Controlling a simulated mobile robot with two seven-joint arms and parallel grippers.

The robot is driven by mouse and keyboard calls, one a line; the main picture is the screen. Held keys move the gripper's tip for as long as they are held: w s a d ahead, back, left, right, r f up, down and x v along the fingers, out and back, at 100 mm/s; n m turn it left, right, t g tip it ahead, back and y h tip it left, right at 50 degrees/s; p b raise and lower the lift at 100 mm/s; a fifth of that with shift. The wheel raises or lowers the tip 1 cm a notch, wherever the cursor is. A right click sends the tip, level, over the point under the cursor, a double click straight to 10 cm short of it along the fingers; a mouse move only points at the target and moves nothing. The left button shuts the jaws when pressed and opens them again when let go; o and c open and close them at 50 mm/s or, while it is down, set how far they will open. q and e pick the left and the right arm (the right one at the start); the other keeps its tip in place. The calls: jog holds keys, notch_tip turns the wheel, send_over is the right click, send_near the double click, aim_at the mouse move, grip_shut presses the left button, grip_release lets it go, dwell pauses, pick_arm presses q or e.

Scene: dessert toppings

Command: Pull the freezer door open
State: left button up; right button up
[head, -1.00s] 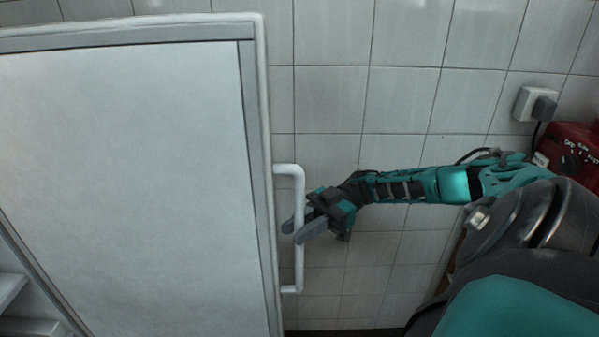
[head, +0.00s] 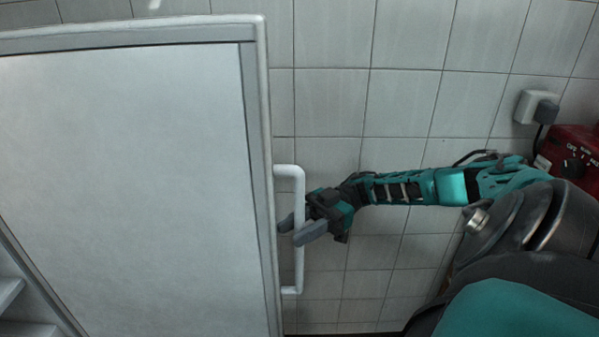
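The freezer door (head: 125,180) is a large white panel with a grey frame that fills the left of the head view. It stands swung open, with shelves showing past its lower left edge. Its white bar handle (head: 289,171) sticks out at the door's right edge. My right gripper (head: 298,230) is at the lower half of the handle. Its two grey fingers are apart, one on each side of the bar as seen here. Whether they touch the bar cannot be told. My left gripper is not in view.
White shelves (head: 12,290) show at the lower left. A tiled wall (head: 410,100) stands behind the door and my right arm. A socket with a plug (head: 537,107) and a red appliance (head: 572,150) are at the right.

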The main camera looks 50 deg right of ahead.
jog(key=shift+w, duration=0.1)
jog(key=shift+r, duration=0.35)
notch_tip(320, 180, up, 19)
jog(key=p, duration=0.4)
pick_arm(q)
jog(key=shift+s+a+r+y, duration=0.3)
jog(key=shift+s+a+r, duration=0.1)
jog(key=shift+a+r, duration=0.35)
pick_arm(e)
jog(key=shift+r, duration=0.35)
